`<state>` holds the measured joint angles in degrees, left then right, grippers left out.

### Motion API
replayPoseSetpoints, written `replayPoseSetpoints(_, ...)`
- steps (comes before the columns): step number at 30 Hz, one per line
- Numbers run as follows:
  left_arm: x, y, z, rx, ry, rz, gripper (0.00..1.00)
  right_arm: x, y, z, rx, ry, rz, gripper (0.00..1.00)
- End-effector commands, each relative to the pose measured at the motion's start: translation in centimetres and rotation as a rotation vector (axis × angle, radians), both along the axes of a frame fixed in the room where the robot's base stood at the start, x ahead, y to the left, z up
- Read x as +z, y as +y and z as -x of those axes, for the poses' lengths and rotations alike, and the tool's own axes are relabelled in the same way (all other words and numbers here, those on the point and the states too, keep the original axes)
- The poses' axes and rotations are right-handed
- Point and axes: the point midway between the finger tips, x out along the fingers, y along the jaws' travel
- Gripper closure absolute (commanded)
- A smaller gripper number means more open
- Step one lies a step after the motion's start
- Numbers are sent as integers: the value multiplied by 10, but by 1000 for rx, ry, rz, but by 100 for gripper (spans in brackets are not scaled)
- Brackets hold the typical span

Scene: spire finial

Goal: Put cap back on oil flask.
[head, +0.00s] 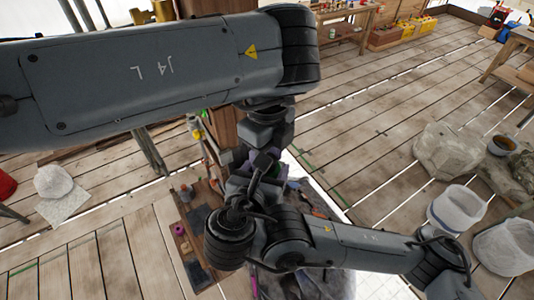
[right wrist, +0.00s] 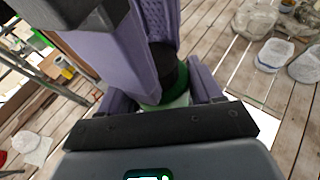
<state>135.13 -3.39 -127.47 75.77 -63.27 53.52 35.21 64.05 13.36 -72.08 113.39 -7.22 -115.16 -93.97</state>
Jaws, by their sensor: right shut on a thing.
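In the right wrist view my right gripper (right wrist: 160,96) has its two purple fingers on either side of a pale green flask (right wrist: 172,101) and is shut on it. A dark green band shows at the flask's upper part. A black cap-like piece (right wrist: 168,70) stands just above the band; I cannot tell whether it is seated. My left gripper (right wrist: 143,62) is right over the flask top, its purple fingers beside the black piece. The ridged inner face of one finger is exposed, and the jaws look apart. In the head view my arms hide the flask, the cap and most of both grippers.
Below the arms lies a dark mat (head: 320,205) with small tools. Two white buckets (head: 457,207) (head: 506,246) and a stone block (head: 447,150) stand on the plank floor at right. The floor at upper right is mostly clear.

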Motion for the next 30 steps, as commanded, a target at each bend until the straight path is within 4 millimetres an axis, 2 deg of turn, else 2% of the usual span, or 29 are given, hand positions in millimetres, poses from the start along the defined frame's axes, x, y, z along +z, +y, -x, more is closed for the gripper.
replayPoseSetpoints(3, 0, 0, 0, -94, 0, 0, 97, 0, 0, 0, 0, 0, 0, 100)
replayPoseSetpoints(11, 0, 0, 0, -108, 1, 0, 97, 0, 0, 0, -1, 0, 0, 100)
replayPoseSetpoints(12, 0, 0, 0, -108, 1, 0, 59, 0, 0, 0, -1, 0, 0, 100)
replayPoseSetpoints(17, 0, 0, 0, -106, 1, 0, 35, 0, 0, 0, -1, 0, 0, 100)
replayPoseSetpoints(25, 2, 1, 0, -103, 0, -2, 35, 0, -1, -1, -4, 0, 1, 100)
replayPoseSetpoints(30, 18, 2, -1, -100, -3, -3, 35, 0, -2, -1, -6, 2, 2, 100)
